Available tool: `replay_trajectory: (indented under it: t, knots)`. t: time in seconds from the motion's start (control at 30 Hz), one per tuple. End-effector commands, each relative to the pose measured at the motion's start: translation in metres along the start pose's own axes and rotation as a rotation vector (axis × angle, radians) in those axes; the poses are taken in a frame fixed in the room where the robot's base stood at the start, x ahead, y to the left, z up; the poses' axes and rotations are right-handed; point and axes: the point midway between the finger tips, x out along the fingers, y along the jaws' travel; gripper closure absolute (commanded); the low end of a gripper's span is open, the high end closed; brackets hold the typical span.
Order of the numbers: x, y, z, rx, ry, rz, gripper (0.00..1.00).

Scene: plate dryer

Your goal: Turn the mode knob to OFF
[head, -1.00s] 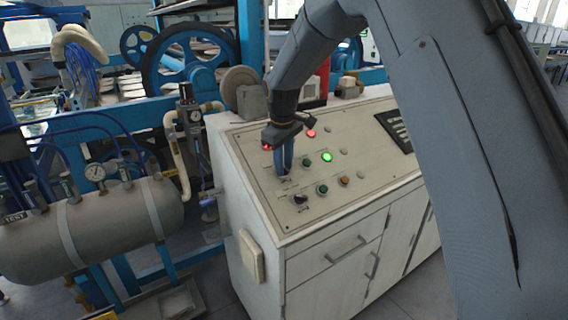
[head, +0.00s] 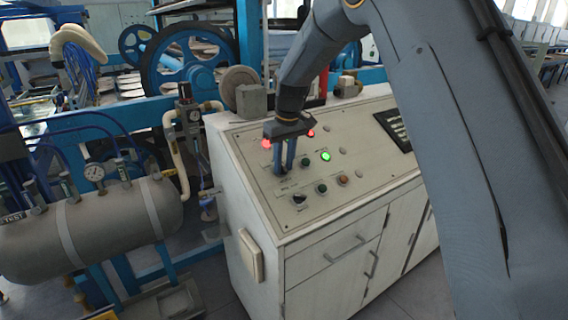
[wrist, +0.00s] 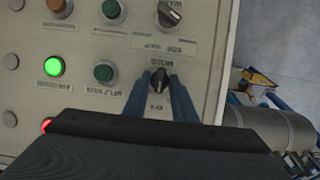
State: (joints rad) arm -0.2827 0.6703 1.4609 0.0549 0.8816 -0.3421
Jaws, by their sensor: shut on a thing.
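The mode knob (wrist: 158,97) is a small black knob on the sloped panel. In the wrist view it sits between the two blue fingers of my gripper (wrist: 159,92), which is shut on it. A printed label that appears to read MODE, upside down in this view, lies just above the knob. Its pointer direction is hard to tell. In the head view my gripper (head: 284,158) points down at the panel's left part, and the knob is mostly hidden by the fingers.
The control panel (head: 350,146) also carries a second black knob (head: 299,198), a lit green lamp (head: 325,156), red lamps and green buttons close to my gripper. A grey tank (head: 90,220) with a gauge stands to the left. Blue machinery is behind.

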Motion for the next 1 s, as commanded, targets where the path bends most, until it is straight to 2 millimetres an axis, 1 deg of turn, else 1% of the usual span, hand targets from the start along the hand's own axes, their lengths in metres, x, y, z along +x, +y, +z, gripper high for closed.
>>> replay_trajectory:
  t: [0.1,0.13,0.43,0.53,0.67,0.83,1.0]
  knots:
    - [-0.001,0.001,-0.001,0.0,0.004,0.002,0.98]
    - [-0.001,0.001,-0.001,0.0,0.004,0.002,0.71]
    - [-0.001,0.0,-0.001,-0.002,0.002,0.001,0.7]
    - [-0.007,0.0,-0.001,-0.002,0.003,0.001,0.7]
    - [-0.025,0.001,-0.002,-0.002,0.005,0.002,0.7]
    - [-0.053,0.001,-0.002,-0.001,0.006,0.002,0.7]
    - [-0.073,0.001,-0.002,-0.001,0.005,0.002,0.7]
